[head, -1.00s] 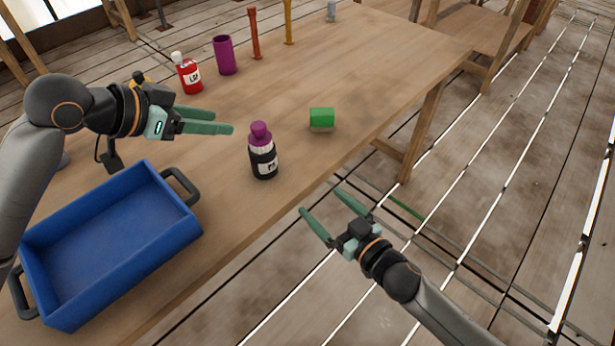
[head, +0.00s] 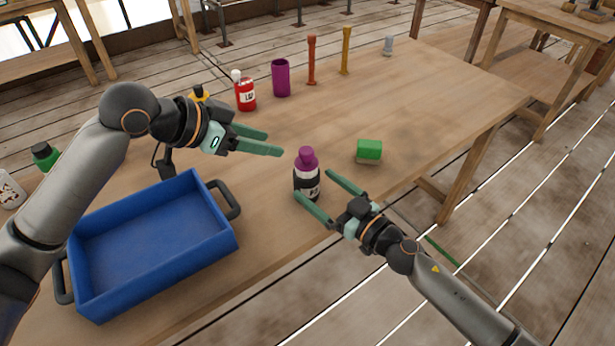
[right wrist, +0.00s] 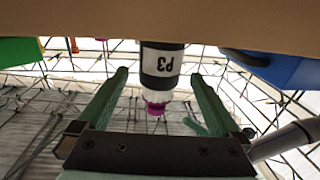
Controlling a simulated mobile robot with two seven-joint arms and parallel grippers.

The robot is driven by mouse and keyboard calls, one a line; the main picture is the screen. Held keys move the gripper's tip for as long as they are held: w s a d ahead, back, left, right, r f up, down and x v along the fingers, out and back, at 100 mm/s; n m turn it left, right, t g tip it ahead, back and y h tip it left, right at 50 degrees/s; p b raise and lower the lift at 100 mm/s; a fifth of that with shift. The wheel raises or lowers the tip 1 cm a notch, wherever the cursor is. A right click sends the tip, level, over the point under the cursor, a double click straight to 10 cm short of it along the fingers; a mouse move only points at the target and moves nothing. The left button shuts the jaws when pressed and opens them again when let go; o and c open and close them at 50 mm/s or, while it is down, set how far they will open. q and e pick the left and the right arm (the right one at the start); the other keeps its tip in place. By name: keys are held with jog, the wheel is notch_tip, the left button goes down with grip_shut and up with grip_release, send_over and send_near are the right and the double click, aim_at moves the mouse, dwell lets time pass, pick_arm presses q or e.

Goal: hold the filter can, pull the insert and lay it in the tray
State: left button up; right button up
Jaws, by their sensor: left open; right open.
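The filter can is a black can with a white P3 label (head: 307,184), standing upright on the table. Its purple-topped insert (head: 307,158) sits in it. In the right wrist view the can (right wrist: 162,65) and the insert's purple top (right wrist: 155,108) appear upside down, centred between the fingers. My right gripper (head: 312,184) is open at the can, one finger toward each side; I cannot tell whether they touch it. My left gripper (head: 275,144) is open and empty, above the table to the left of the insert. The blue tray (head: 170,272) is empty, at the lower left.
A green block (head: 369,150) lies right of the can. Behind stand a red bottle (head: 245,95), a purple cup (head: 281,78), a red-brown post (head: 311,60), an orange post (head: 346,50) and a small grey item (head: 388,46).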

aim_at(306, 177)
jog(key=x, duration=0.5)
jog(key=shift+s, duration=0.1)
jog(key=c, duration=1.4)
jog(key=shift+c, duration=0.2)
